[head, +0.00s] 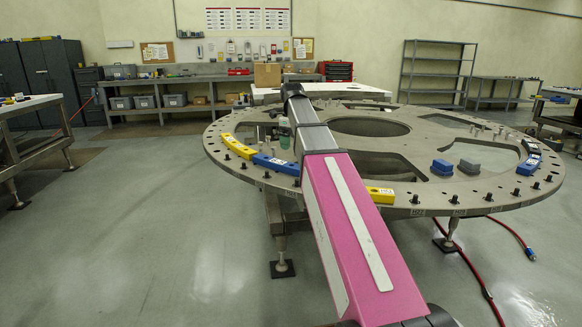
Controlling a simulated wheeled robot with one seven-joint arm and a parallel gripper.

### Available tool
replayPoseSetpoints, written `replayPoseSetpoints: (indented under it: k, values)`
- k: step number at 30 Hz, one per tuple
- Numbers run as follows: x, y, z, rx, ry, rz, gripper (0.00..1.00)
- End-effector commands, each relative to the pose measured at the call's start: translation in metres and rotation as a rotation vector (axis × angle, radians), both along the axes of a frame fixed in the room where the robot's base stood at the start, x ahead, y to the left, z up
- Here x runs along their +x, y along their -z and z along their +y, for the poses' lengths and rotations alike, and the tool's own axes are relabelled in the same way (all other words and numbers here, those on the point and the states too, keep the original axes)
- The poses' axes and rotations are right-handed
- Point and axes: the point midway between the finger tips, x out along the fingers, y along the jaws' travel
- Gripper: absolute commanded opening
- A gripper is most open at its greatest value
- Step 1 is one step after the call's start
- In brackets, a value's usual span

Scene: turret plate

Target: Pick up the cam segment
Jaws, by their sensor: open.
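Several curved cam segments lie along the rim of the large round turret plate (230,165). A yellow segment (238,147) and a blue segment (275,163) are at the left rim. Another yellow segment (380,195) is at the near rim, partly hidden behind my pink arm link. The picture does not show which one the task means. My arm reaches up across the plate's near edge.
A blue block (442,167) and a grey block (469,166) stand on the plate's right part. Dark pegs line the rim. A greenish bottle-like item (284,130) stands beside my arm. A red hose (470,265) lies on the floor at right. The left floor is clear.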

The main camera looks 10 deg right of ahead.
Motion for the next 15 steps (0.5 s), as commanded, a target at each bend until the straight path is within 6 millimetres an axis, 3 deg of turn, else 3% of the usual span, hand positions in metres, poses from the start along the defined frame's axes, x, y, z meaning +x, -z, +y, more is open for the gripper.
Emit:
replayPoseSetpoints:
  k: [9, 15]
  values:
    - [-0.001, 0.042, 0.000, 0.000, 0.000, 0.001, 0.84]
    - [0.000, 0.054, -0.001, 0.000, 0.000, 0.000, 0.84]
